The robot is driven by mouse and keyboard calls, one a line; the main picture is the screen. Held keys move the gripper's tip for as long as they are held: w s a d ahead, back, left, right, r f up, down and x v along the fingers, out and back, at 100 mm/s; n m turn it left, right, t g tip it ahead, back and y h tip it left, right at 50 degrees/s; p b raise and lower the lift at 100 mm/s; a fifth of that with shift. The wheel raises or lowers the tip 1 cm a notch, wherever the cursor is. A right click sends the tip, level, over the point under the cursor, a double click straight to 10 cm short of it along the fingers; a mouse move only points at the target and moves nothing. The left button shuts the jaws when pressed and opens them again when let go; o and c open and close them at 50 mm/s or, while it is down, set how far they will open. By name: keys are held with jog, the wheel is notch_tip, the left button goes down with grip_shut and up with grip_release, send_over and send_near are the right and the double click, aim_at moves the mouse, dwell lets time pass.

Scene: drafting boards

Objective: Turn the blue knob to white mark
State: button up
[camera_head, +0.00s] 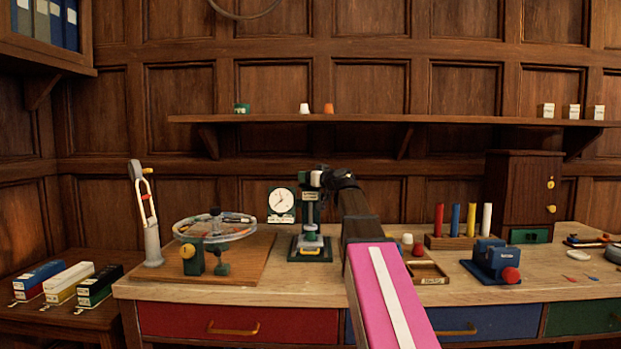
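My arm reaches from the bottom centre up to the bench, with its pink link in front. My gripper (328,179) is small and dark at the arm's far end, beside the top of a green upright device (310,215) on a dark base. I cannot tell whether it touches the device or whether its fingers are open. I cannot make out a blue knob or a white mark for it; the gripper and arm may hide them. A blue block-like device (490,258) to the right has a red knob (510,275) on its front.
A round clear tray (214,228) on a green stand sits on a board at left. A white-faced clock (282,200) is left of the green device. Red, yellow, blue and white pegs (455,219) stand in a rack at right. A shelf (440,119) spans the wall above.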

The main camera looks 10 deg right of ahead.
jog(key=shift+n+g+y, duration=0.5)
jog(key=shift+n+y, duration=0.1)
jog(key=shift+y, duration=0.4)
jog(key=o, duration=0.9)
jog(key=shift+o, duration=0.2)
jog(key=v, duration=1)
jog(key=shift+s+d, duration=0.25)
jog(key=shift+s, duration=0.1)
